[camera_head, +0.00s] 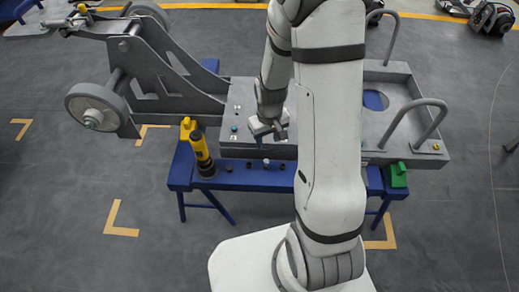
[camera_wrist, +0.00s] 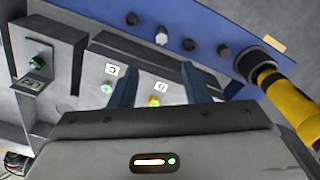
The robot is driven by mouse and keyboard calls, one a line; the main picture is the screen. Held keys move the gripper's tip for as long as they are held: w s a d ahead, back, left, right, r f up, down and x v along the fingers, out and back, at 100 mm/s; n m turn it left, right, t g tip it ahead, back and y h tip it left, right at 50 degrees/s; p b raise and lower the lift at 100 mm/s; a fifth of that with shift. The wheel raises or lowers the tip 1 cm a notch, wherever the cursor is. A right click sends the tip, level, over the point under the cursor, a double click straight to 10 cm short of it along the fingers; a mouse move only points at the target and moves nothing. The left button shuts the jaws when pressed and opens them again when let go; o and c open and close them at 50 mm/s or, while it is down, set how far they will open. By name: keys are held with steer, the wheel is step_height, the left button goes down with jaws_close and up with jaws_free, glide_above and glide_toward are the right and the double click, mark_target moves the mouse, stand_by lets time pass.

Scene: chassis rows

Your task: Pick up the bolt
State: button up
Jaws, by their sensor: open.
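Several bolts show, and I cannot tell which one the task means. In the wrist view a silver bolt (camera_wrist: 161,36) stands on the blue bench edge, with dark bolts (camera_wrist: 188,44) along the same row. The silver one also shows in the head view (camera_head: 266,163). On the grey chassis plate, a green-topped piece (camera_wrist: 107,88) and a yellow-topped piece (camera_wrist: 154,101) sit beside small letter labels. My gripper (camera_wrist: 158,68) is open and empty, its two dark fingers above the plate. In the head view my gripper (camera_head: 267,134) is over the plate, behind the bolt row.
A yellow-and-black tool (camera_head: 202,153) stands at the bench's left end; it shows at right in the wrist view (camera_wrist: 290,100). A green block (camera_head: 398,175) is at the bench's right end. Grey handles (camera_head: 416,108) rise from the chassis (camera_head: 440,152). A wheeled frame is at left.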

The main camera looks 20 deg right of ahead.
mark_target(266, 160)
step_height(266, 160, down, 4)
steer(key=shift+w+r, duration=0.1)
steer(key=shift+w, duration=0.05)
steer(key=shift+a+f+p, duration=0.1)
steer(key=shift+f+p, duration=0.3)
steer(key=shift+f, duration=3.45)
steer(key=shift+c, duration=0.4)
jaws_close()
steer(key=shift+r, duration=0.1)
